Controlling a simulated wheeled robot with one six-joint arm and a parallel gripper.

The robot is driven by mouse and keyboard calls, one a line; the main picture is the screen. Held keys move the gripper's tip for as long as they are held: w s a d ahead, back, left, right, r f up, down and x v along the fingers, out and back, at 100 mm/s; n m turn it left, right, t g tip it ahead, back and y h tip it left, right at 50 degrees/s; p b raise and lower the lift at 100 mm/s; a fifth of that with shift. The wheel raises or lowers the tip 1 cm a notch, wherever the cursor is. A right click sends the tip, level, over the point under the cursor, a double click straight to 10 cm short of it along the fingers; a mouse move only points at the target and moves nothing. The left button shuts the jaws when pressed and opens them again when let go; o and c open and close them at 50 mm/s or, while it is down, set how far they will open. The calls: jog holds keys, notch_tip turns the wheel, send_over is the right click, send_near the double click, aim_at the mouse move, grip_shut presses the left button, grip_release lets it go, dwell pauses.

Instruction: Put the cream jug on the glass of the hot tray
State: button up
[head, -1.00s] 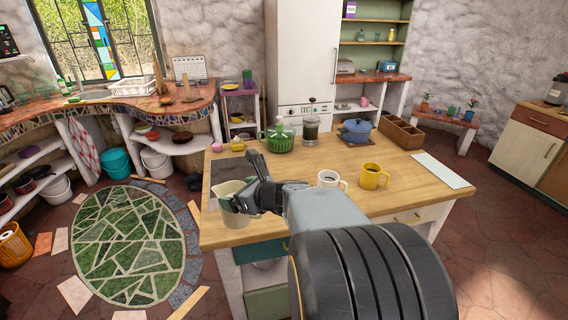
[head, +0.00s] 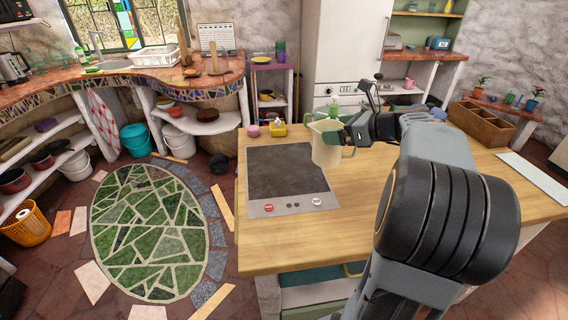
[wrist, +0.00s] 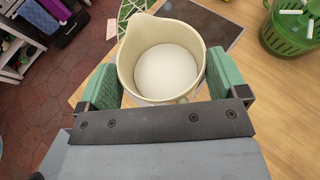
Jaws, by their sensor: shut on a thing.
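The cream jug (head: 326,146) is pale, with a spout, and hangs upright in my gripper (head: 346,133) to the right of the hot tray. In the wrist view the jug (wrist: 165,58) sits between the two green finger pads, with white inside it. The hot tray has a dark glass top (head: 287,170) and a silver front strip (head: 292,206) with a red knob, dark knobs and a white knob. Nothing stands on the glass. Part of the glass also shows behind the jug in the wrist view (wrist: 205,20).
A pink cup (head: 253,131) and a yellow thing (head: 278,129) stand behind the tray. A green basket (wrist: 290,30) stands on the counter. A wooden divided box (head: 482,124) is at the far right. Bare wood (head: 345,215) lies right of the tray.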

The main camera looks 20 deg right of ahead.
aim_at(321, 128)
jog(key=x, duration=0.3)
jog(key=d+x, duration=0.1)
jog(key=x, duration=0.2)
jog(key=w+x, duration=0.1)
jog(key=x, duration=0.2)
jog(key=shift+d, duration=0.3)
jog(key=w+a+f, duration=0.2)
jog(key=w+f, duration=0.3)
jog(key=f, duration=0.4)
jog(key=shift+f, duration=0.2)
jog(key=shift+f, duration=0.1)
jog(key=shift+f, duration=0.1)
jog(key=o, duration=1.4)
jog(key=shift+c, duration=0.2)
